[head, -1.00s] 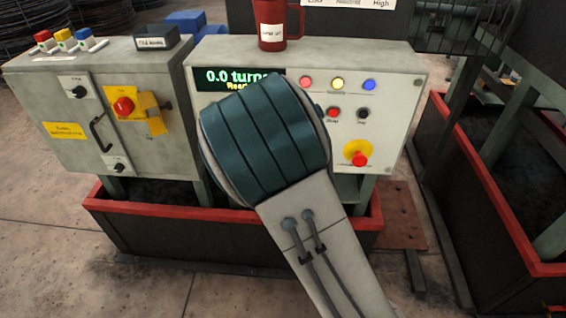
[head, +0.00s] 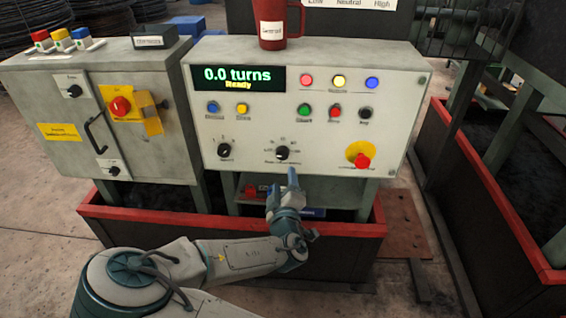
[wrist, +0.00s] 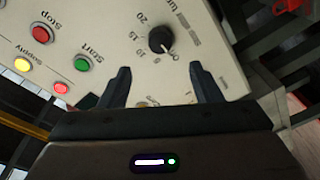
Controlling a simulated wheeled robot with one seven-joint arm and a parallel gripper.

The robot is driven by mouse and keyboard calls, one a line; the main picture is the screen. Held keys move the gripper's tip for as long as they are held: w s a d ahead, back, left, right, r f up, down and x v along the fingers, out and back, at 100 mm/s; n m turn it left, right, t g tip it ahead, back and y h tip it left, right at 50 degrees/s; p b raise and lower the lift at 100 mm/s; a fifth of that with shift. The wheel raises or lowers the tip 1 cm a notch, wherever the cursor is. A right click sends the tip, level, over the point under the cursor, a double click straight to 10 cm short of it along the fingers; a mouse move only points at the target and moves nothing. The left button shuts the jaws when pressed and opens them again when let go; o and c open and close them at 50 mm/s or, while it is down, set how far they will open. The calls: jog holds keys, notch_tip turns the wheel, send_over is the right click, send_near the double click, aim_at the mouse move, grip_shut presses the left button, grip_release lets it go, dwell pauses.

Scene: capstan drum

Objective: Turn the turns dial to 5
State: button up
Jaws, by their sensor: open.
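The turns dial (head: 282,153) is a black round knob low in the middle of the grey control panel. It also shows in the wrist view (wrist: 160,40), with 15 and 20 readable on its scale. Its pale pointer appears to point at the 0 end. My gripper (head: 292,178) is just in front of and below this dial in the head view. In the wrist view my gripper (wrist: 161,75) is open and empty. The dial lies beyond the gap between its fingertips, apparently untouched. The display (head: 237,78) reads "0.0 turns" and "Ready".
A second black knob (head: 224,150) is left of the dial. A red emergency button (head: 361,160) on yellow is to the right. Green start (head: 305,111) and red stop (head: 334,113) buttons sit above. A red mug (head: 277,24) stands on top of the panel box.

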aim_at(283, 157)
jog(key=w, duration=1)
jog(key=shift+a, duration=0.3)
jog(key=c, duration=1)
